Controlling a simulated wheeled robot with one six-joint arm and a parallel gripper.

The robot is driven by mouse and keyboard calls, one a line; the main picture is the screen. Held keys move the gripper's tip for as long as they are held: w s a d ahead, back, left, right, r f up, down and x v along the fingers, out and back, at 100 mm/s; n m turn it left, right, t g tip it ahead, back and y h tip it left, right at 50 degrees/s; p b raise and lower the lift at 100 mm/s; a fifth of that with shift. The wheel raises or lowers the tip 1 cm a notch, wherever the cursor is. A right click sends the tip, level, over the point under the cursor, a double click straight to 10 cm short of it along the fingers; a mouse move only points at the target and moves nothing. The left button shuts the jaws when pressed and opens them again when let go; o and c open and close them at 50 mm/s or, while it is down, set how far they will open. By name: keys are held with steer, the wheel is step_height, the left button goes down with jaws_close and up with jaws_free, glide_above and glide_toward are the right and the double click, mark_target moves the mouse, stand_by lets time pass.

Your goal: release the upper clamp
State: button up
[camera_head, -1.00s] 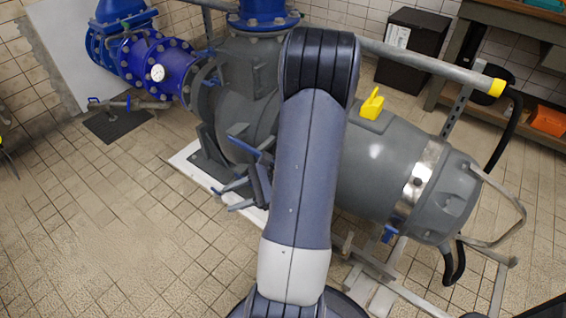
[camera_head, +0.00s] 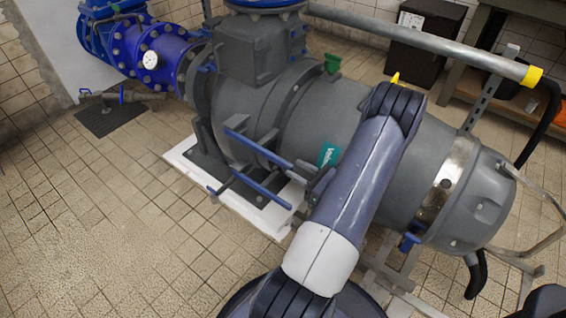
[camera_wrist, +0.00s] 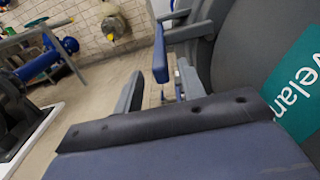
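Two long blue-handled clamp levers stick out from the grey pump body in the head view. The upper clamp lever (camera_head: 258,150) slants down to the right; the lower lever (camera_head: 260,188) runs below it, roughly parallel. My arm bends over the pump and hides part of its side, so my gripper is hard to make out there. In the wrist view my gripper (camera_wrist: 160,93) shows two grey fingers apart, with a gap between them. A blue bar end (camera_wrist: 160,55) on a grey arm stands at that gap, apparently a clamp handle; I cannot tell which, or whether it is touched.
The grey pump (camera_head: 335,115) fills the middle, with a teal label (camera_head: 328,155) on its side. Blue pipework with a gauge (camera_head: 150,60) stands at the left. A grey rail (camera_head: 420,40) with a yellow end crosses above. Tiled floor at the left is open.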

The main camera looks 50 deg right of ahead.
mark_target(283, 160)
steer(key=shift+w+a+b, duration=0.15)
steer(key=shift+w+b, duration=0.1)
steer(key=shift+w, duration=1.35)
steer(key=shift+w+a+b, duration=0.15)
steer(key=shift+w+b, duration=0.05)
steer(key=shift+w, duration=1.35)
steer(key=shift+c, duration=0.4)
jaws_close()
